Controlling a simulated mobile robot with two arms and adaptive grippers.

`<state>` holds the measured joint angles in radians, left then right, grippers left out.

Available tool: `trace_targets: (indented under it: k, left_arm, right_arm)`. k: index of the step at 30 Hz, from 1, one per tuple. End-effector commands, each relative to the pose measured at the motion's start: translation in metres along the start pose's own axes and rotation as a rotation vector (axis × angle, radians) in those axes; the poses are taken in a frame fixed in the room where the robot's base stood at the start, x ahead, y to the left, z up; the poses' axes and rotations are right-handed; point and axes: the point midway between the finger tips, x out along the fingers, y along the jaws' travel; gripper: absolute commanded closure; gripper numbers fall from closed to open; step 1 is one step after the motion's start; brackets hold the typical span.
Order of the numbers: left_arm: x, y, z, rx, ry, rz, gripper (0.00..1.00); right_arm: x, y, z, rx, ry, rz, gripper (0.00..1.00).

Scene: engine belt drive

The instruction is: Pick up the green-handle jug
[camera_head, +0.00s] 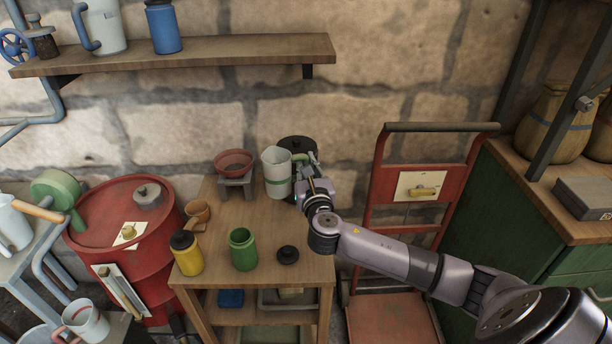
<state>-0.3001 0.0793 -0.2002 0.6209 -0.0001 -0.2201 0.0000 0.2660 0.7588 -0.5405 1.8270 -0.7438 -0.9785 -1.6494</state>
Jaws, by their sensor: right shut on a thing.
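The green-handle jug (277,174) is a pale jug with a green band, upright at the back of the small wooden table (215,222). Its green handle (300,157) points right. My right gripper (309,176) is at the jug's right side, shut at the handle; the fingertips are small and partly hidden. I cannot tell whether the jug's base touches the table. My left gripper is not in view.
A dark round pot (297,143) stands close behind the jug. A red bowl on a stand (235,163) is left of it. A yellow jar (187,254), green cup (242,248) and black lid (288,255) stand in front. A shelf (200,52) hangs above.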

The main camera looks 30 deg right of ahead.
Motion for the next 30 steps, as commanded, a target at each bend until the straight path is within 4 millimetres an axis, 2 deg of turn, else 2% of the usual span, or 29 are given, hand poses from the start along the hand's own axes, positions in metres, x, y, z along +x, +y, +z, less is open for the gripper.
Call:
trace_targets:
  k: [1, 6, 15, 30]
  left_arm:
    - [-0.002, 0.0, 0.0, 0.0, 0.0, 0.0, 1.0]
    - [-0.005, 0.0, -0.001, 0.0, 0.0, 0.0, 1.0]
    - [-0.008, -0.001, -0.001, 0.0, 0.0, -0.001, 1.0]
    - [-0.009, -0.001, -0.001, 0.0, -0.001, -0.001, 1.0]
  right_arm:
    - [0.0, 0.0, 0.009, 0.003, -0.003, 0.001, 1.0]
    - [0.0, 0.0, 0.028, 0.002, -0.004, 0.001, 1.0]
    - [0.0, 0.0, 0.05, 0.003, -0.003, 0.001, 1.0]
    - [0.0, 0.0, 0.062, 0.002, -0.002, 0.0, 1.0]
